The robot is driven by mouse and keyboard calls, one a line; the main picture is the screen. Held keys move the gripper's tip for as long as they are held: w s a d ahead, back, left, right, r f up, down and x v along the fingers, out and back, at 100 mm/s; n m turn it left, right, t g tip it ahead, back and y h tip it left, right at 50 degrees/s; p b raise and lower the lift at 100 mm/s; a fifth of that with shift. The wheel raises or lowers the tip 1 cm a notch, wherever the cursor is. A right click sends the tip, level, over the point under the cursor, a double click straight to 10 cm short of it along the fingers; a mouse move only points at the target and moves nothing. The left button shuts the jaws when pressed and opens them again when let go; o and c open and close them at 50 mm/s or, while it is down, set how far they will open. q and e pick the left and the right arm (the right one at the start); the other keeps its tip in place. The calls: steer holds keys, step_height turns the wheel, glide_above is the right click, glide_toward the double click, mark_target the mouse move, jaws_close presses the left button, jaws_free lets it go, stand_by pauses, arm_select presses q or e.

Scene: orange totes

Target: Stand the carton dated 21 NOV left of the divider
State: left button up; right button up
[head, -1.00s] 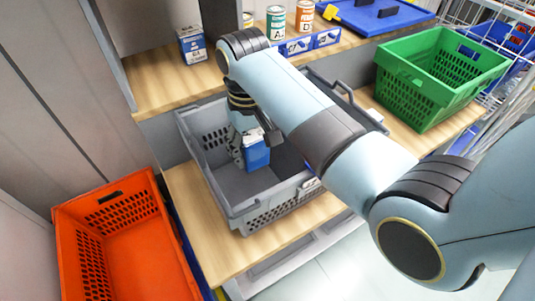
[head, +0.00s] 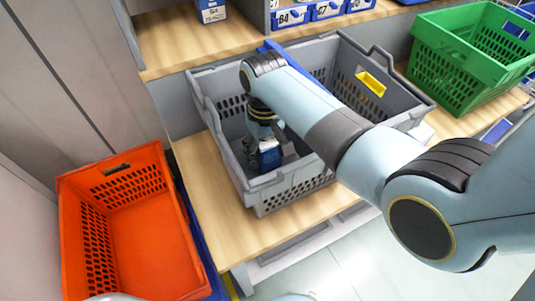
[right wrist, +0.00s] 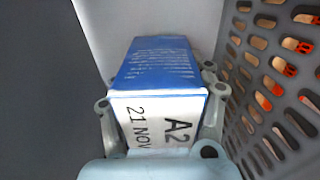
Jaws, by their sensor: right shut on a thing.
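The blue carton (right wrist: 155,65) has a white label reading A2 and 21 NOV in the right wrist view. My right gripper (right wrist: 160,120) is shut on it, with fingers at both sides. In the head view the carton (head: 269,156) is low inside the left part of the grey tote (head: 260,202), near its front wall. My arm hides part of the tote. A blue strip (head: 272,46) at the tote's back rim runs under my arm; it may be the divider's top edge. I cannot tell whether the carton touches the floor. My left gripper is out of view.
An orange tote (head: 130,245) stands at the left, a green basket (head: 455,75) at the right. Another carton (head: 211,10) and blue bins (head: 292,17) are on the shelf behind. A yellow tag (head: 371,83) is on the tote's right part.

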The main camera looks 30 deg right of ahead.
step_height(320, 180, down, 3)
steer(key=shift+f, duration=0.1)
steer(key=o, duration=1.6)
step_height(320, 180, up, 12)
steer(key=shift+r+p, duration=0.1)
steer(key=shift+p, duration=0.6)
